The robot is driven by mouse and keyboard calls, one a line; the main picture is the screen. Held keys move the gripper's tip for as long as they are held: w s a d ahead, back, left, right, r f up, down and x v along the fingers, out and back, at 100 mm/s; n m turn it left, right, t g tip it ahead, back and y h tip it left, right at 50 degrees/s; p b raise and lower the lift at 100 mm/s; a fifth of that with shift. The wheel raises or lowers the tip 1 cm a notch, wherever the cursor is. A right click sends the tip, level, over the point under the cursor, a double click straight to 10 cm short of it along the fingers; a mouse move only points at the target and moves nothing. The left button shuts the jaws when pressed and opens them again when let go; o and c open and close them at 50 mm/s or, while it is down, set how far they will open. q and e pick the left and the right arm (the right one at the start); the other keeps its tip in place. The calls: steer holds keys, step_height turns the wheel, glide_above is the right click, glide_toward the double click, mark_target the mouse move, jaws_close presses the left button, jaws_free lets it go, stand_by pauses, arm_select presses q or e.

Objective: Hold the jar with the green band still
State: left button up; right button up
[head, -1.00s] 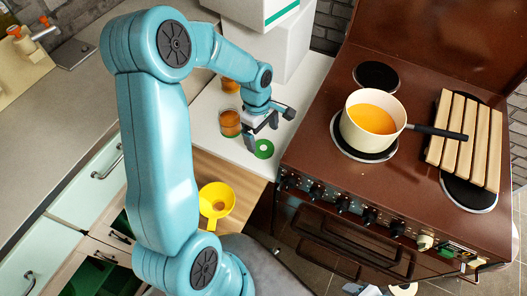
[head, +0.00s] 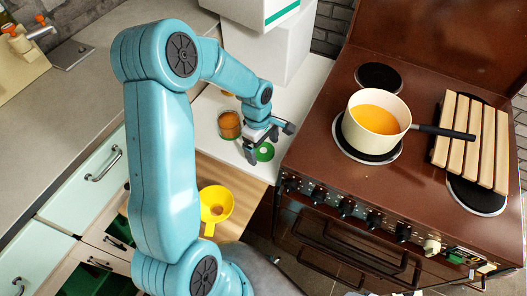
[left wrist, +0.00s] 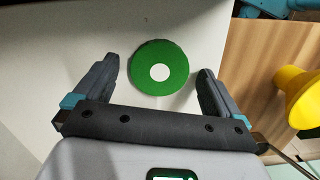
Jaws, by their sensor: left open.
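A glass jar with orange-brown contents (head: 229,125) stands left of the gripper. A second one (head: 228,92) is mostly hidden behind my arm. My right gripper is not in view.
A yellow funnel (head: 215,205) is on the wooden board (head: 232,180); it also shows in the left wrist view (left wrist: 302,97). The brown stove (head: 320,150) holds a cream pot of orange liquid (head: 376,118) and a wooden slatted rack (head: 470,140). White boxes (head: 265,50) stand behind.

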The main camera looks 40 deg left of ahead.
mark_target(263, 150)
arm_select(q)
steer(key=c, duration=1.1)
step_height(263, 150, up, 20)
steer(key=p, duration=0.1)
